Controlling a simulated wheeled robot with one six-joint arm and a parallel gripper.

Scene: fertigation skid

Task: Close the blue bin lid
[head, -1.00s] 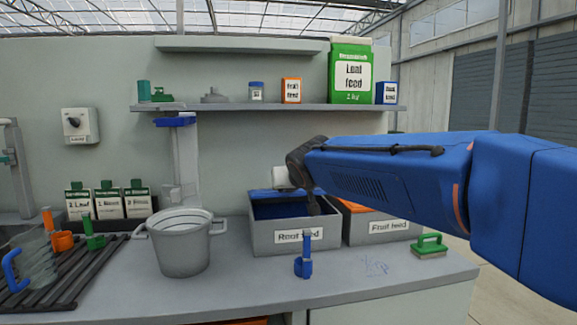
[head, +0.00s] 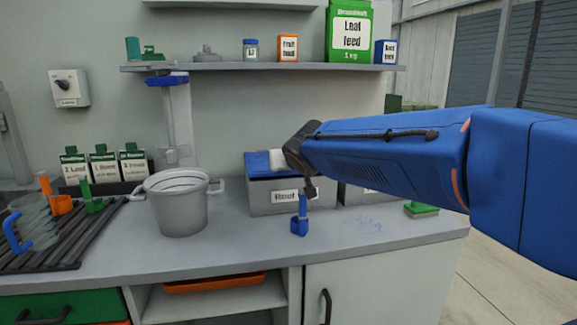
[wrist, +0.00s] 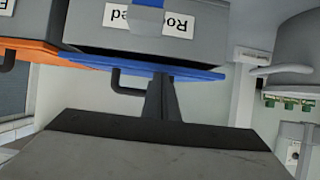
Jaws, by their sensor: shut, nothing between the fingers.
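The grey bin labelled "Root feed" (head: 273,198) stands on the bench, and its blue lid (head: 261,164) lies across its top. In the wrist view, which is upside down, the lid (wrist: 205,74) shows nearly edge-on along the rim of the bin (wrist: 85,32), with a dark handle (wrist: 128,88). Whether it sits fully flush I cannot tell. My gripper (wrist: 162,102) is shut and empty, with its fingers at the lid beside the handle; contact is unclear.
The "Fruit feed" bin with an orange lid (wrist: 42,52) stands beside it. A grey bucket (head: 180,215) is to the left, a green brush (head: 421,209) to the right. A shelf (head: 230,67) runs above.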

